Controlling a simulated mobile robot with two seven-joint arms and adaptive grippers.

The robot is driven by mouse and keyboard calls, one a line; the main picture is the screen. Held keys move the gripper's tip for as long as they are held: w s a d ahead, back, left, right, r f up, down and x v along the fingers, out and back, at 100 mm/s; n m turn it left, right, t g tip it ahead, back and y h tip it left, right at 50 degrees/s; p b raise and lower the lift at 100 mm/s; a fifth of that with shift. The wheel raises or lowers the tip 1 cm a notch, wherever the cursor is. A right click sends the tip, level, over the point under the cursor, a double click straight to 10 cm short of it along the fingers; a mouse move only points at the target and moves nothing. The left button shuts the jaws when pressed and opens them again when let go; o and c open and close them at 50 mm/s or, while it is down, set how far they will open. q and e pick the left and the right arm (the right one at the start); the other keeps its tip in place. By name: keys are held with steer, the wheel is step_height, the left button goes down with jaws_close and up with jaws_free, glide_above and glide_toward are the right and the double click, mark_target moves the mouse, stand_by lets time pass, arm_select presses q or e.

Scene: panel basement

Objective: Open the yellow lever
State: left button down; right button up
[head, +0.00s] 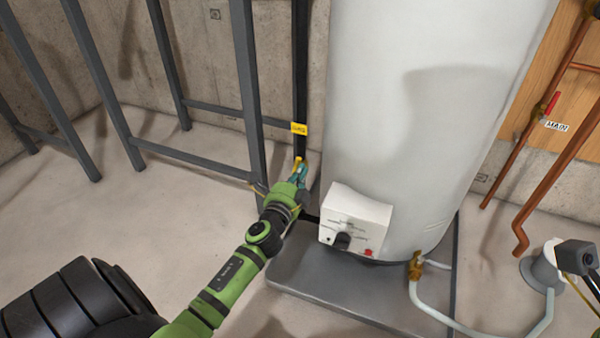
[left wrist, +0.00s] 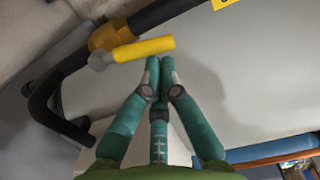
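The yellow lever (left wrist: 145,48) sits on a brass valve (left wrist: 108,38) in a black pipe in the left wrist view. In the head view only a small bit of the lever (head: 298,162) shows, below a yellow tag on the black pipe. My left gripper (head: 303,170) is right by it, left of the water heater. In the left wrist view its teal fingers (left wrist: 160,65) are drawn together with nothing seen between them. Their tips are close to the lever's underside near its free end; I cannot tell whether they touch. My right gripper is not in view.
The white water heater (head: 410,110) with its control box (head: 355,222) stands just right of my left gripper on a grey base (head: 340,300). Dark metal frame bars (head: 246,90) stand to the left. A red-handled valve (head: 551,105) labelled MAIN is far right.

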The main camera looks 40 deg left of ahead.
arm_select(q)
steer(key=shift+a+r+n, duration=0.3)
steer(key=shift+a+r, duration=0.05)
steer(key=shift+a, duration=0.1)
stand_by(1.9)
